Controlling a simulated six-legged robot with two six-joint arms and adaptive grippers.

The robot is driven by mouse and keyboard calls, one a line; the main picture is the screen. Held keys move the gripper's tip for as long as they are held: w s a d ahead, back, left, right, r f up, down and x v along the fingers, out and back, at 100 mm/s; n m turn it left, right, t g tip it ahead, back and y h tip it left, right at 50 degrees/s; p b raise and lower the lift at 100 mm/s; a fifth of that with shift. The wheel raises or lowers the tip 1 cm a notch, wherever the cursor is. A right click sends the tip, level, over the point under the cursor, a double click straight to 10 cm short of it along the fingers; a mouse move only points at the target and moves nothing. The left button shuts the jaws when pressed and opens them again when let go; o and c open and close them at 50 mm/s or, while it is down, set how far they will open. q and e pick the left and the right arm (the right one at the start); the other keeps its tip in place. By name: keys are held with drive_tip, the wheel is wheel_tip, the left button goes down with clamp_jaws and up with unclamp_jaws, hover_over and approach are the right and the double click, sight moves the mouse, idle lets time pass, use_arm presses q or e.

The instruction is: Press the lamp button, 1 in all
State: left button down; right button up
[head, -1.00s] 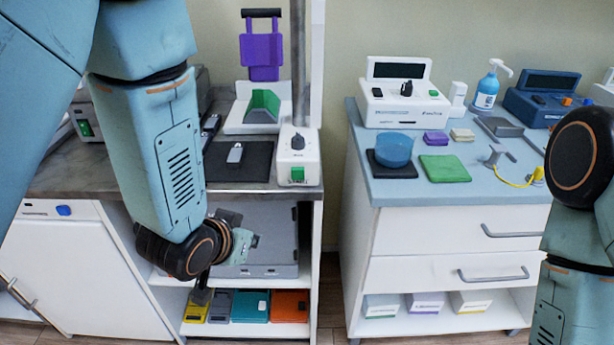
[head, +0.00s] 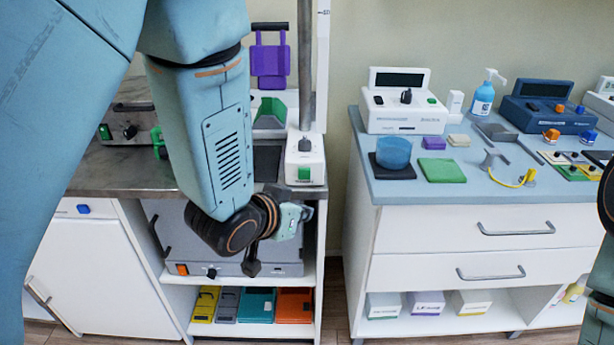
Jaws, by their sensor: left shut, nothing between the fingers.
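A white box (head: 305,148) stands at the foot of a grey pole at the right front of the metal-topped counter. It has a dark knob on top and a green button (head: 304,174) on its front; I cannot tell for sure that this is the lamp button. My left gripper (head: 252,268) is shut and empty, pointing down in front of the open shelf, below and left of the green button and apart from it. My left arm hides part of the counter. Only part of my right arm shows at the right edge; its gripper is out of view.
A grey device (head: 225,262) with an orange switch fills the upper shelf behind my left gripper. A gap separates the two units.

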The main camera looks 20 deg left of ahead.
sight(305, 174)
use_arm(q)
drive_tip(key=shift+w+a+b, duration=0.1)
drive_tip(key=shift+w+a, duration=0.35)
drive_tip(key=shift+w, duration=0.95)
drive_tip(key=shift+w+a+b, duration=0.1)
drive_tip(key=shift+w+a, duration=0.3)
drive_tip(key=shift+w, duration=1.05)
drive_tip(key=shift+w+a+b, duration=0.1)
drive_tip(key=shift+w+a, duration=0.35)
drive_tip(key=shift+w, duration=0.95)
drive_tip(key=shift+s+d, duration=0.1)
